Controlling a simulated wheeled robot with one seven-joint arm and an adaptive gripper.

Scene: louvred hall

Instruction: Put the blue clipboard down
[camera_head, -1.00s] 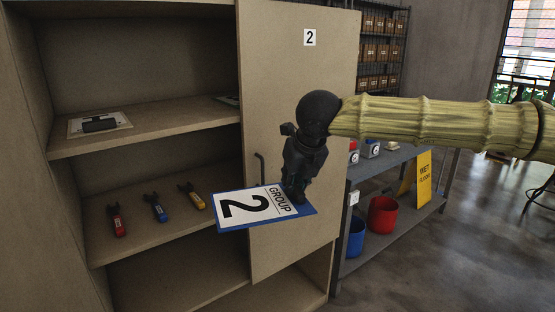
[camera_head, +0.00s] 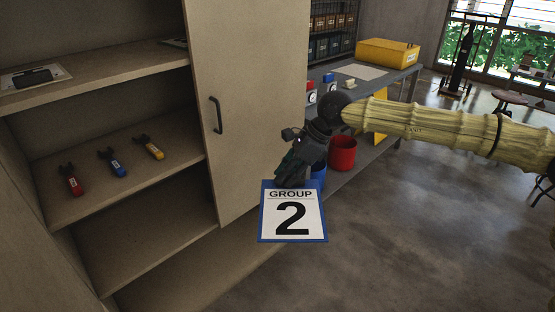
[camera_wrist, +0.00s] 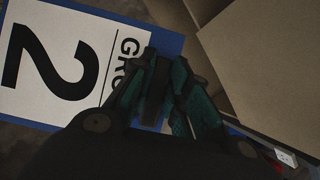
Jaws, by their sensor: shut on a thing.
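The blue clipboard (camera_head: 292,212) bears a white sheet reading "GROUP 2" and hangs from my gripper (camera_head: 293,180) in the head view. My gripper is shut on its top edge. The clipboard is in the air in front of the cabinet door, over the grey floor. In the wrist view the clipboard (camera_wrist: 50,62) fills the left side, with my gripper's fingers (camera_wrist: 160,85) over its edge beside the "GROUP" lettering. The fingertips' exact contact is dark and hard to see.
The cabinet door (camera_head: 250,100) stands at centre. Inside, a shelf (camera_head: 100,195) bears red, blue and yellow tools; the shelf above holds another clipboard (camera_head: 35,78). A grey workbench (camera_head: 395,75) at the back holds a yellow box (camera_head: 388,53). A red bucket (camera_head: 342,153) stands below.

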